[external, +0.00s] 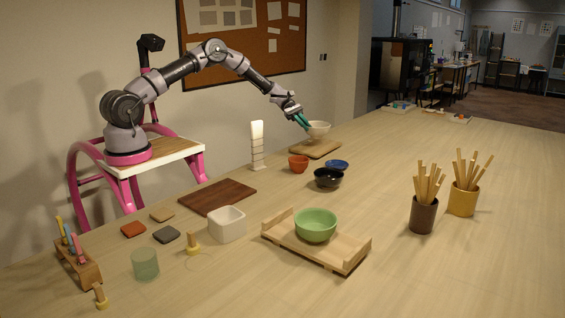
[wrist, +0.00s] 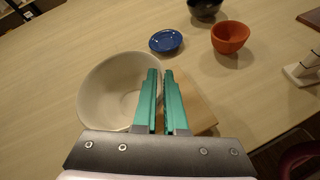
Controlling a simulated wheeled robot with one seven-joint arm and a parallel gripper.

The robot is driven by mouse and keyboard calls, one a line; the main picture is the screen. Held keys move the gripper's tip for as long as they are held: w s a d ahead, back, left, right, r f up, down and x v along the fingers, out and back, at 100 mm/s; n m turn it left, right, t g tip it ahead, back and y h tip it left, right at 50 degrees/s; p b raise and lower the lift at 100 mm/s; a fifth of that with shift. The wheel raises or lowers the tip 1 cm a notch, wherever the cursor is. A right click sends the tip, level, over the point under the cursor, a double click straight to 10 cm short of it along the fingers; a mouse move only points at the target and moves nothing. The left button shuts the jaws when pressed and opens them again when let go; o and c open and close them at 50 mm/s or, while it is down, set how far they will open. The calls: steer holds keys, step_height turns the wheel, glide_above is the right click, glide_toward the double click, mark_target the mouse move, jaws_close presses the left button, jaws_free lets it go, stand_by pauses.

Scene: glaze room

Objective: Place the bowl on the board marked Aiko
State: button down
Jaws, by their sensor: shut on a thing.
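A cream-white bowl (external: 318,129) is at the far end of the table, upright or nearly so. In the wrist view the bowl (wrist: 105,88) fills the left of the middle. My gripper (external: 303,122) is shut on its rim; the two green fingers (wrist: 160,100) pinch the wall. A light wooden board (external: 316,151) lies under the bowl, and its edge also shows beside the fingers in the wrist view (wrist: 201,113). I cannot tell whether the bowl touches it. A dark brown board (external: 218,197) lies bare nearer my base. I can read no name on either board.
An orange cup (external: 298,164), blue dish (external: 337,165) and black bowl (external: 328,178) stand near the light board. A green bowl (external: 316,225) sits on a wooden stand (external: 345,258). A pale column (external: 257,145) stands left. Stick-filled pots (external: 424,215) are right.

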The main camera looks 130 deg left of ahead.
steer(key=shift+f, duration=1.85)
steer(key=c, duration=1)
jaws_free()
steer(key=shift+f, duration=0.15)
steer(key=shift+s+a+r, duration=0.1)
steer(key=shift+s+r, duration=0.15)
steer(key=v, duration=1.1)
steer(key=shift+s, duration=0.25)
